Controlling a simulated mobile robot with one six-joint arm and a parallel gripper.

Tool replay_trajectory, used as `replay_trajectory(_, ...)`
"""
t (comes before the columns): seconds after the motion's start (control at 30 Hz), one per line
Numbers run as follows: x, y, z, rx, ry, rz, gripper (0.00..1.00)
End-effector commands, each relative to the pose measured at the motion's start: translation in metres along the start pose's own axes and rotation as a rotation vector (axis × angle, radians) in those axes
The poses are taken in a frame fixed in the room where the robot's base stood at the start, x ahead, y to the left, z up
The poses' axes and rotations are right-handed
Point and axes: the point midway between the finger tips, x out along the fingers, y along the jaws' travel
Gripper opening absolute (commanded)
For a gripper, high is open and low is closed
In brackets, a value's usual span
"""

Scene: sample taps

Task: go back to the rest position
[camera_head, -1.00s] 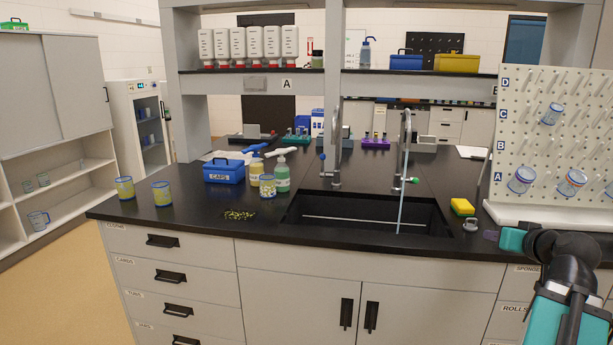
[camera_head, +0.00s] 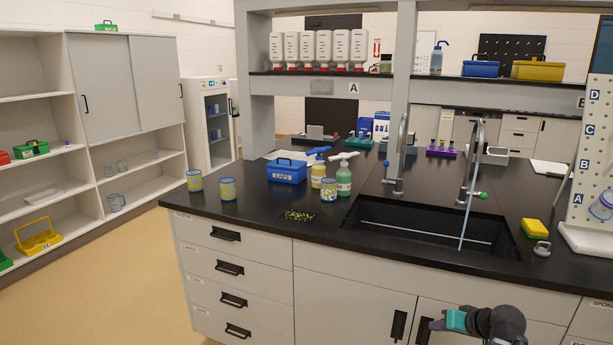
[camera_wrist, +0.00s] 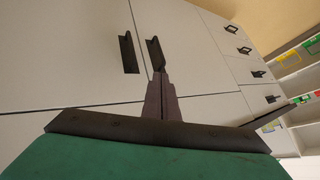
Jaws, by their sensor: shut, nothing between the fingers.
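My gripper (camera_head: 437,324) shows at the bottom right of the head view, pointing left. It is in front of the cabinet doors, below the counter's front edge. My dark wrist and teal gripper body show beside it. In the wrist view my gripper (camera_wrist: 161,80) is shut, with its two dark fingers together and nothing between them. Beyond the fingertips are grey cabinet fronts with black handles. The rest of my arm is mostly out of view.
The black counter (camera_head: 270,235) carries a sink (camera_head: 430,225) with two taps, a blue box (camera_head: 287,172), bottles, several cups and a yellow sponge (camera_head: 535,228). A pegboard (camera_head: 598,150) stands at the right. Open floor (camera_head: 110,290) lies at the left, before the shelves.

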Motion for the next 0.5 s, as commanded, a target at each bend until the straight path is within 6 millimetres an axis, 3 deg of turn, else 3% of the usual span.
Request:
replay_trajectory(0.2, 0.052, -0.031, 0.059, -0.012, -0.138, -0.036, 0.0)
replay_trajectory(0.5, 0.106, -0.067, 0.149, -0.034, -0.328, -0.061, 0.0)
